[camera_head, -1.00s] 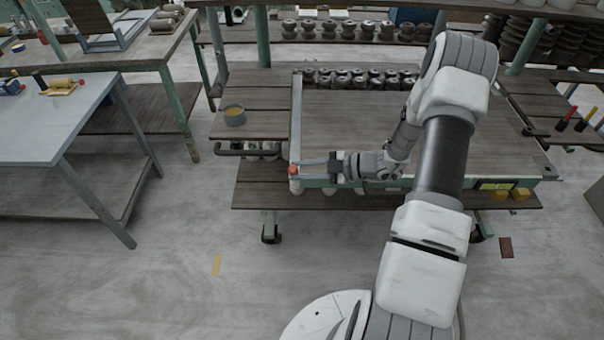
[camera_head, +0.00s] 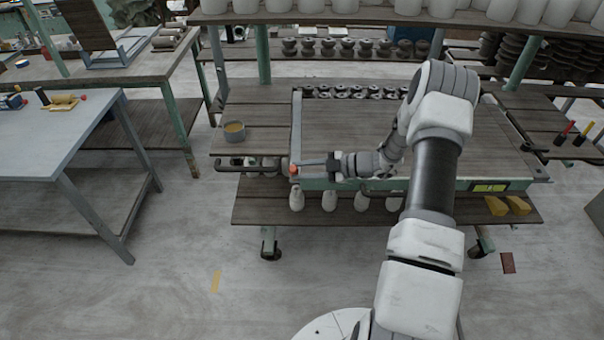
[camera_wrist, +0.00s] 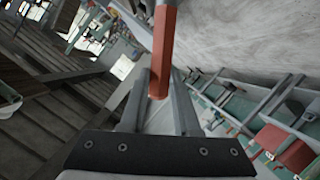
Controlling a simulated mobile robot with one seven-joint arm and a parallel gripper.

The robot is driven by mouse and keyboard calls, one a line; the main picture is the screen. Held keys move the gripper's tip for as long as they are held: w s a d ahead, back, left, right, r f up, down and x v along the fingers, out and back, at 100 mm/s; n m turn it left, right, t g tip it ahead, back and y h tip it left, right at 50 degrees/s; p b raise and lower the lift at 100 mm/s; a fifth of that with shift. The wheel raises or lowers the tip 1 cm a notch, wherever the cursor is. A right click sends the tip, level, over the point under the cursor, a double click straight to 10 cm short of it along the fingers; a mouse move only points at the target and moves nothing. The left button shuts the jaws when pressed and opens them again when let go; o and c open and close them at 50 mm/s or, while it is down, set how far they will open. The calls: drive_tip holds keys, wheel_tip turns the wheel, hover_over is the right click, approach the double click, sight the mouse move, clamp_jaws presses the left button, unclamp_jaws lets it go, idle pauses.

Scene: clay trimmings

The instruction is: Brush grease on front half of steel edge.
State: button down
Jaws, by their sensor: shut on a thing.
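The steel edge (camera_head: 296,124) is a pale grey strip along the left side of the wooden worktop (camera_head: 420,135). My gripper (camera_head: 302,164) reaches in from the right at the front end of this strip. It is shut on an orange-red handle (camera_head: 294,169), taken as the brush. In the wrist view the handle (camera_wrist: 164,45) stands between the two grey fingers (camera_wrist: 165,85). The bristles are hidden, so I cannot tell whether they touch the steel. A grey pot with yellowish contents, likely grease (camera_head: 234,132), stands left of the strip. No grease is discernible on the strip.
Small metal parts (camera_head: 350,92) line the worktop's back. A grey table (camera_head: 60,135) stands at the left.

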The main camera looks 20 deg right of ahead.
drive_tip(key=s+a+p, duration=0.3)
drive_tip(key=s+p, duration=0.1)
drive_tip(key=s, duration=0.5)
drive_tip(key=s+a+p, duration=0.2)
drive_tip(key=s+p, duration=0.2)
drive_tip(key=s, duration=0.4)
drive_tip(key=shift+s+a+f+p, duration=0.25)
drive_tip(key=shift+s+a+p, duration=0.05)
drive_tip(key=shift+s+a, duration=0.1)
idle(2.2)
wheel_tip(320, 180, up, 6)
idle(0.7)
drive_tip(key=shift+r, duration=0.1)
wheel_tip(320, 180, up, 3)
drive_tip(key=shift+f, duration=0.1)
idle(0.5)
drive_tip(key=shift+w+d, duration=0.1)
drive_tip(key=shift+w, duration=0.05)
idle(0.5)
